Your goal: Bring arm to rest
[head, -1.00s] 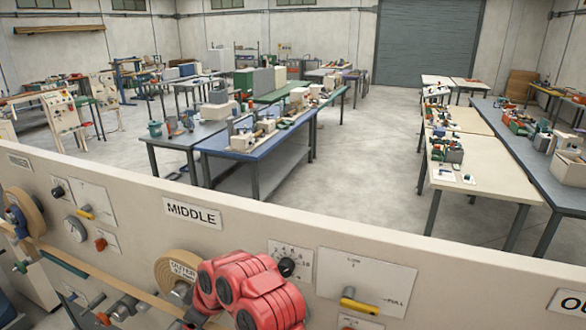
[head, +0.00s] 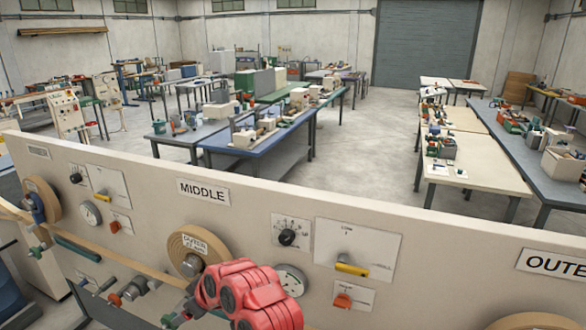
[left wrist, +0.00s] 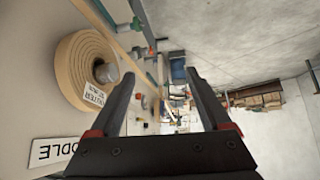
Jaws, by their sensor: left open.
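My red arm (head: 250,296) shows at the bottom of the head view, in front of the machine panel (head: 330,210) and just below the middle tape roll (head: 197,252). I cannot make out its gripper there. In the left wrist view my left gripper (left wrist: 162,72) has its two dark fingers wide apart with nothing between them. The middle roll (left wrist: 82,58) is to the left of the fingers in that view, apart from them. My right gripper is not in view.
The panel carries a MIDDLE sign (head: 202,191), a black knob (head: 287,237), a yellow-handled lever (head: 352,268) and a gauge (head: 290,280). Another roll (head: 42,199) sits at the left. Beyond the panel are cluttered workbenches (head: 262,150) and open floor (head: 350,150).

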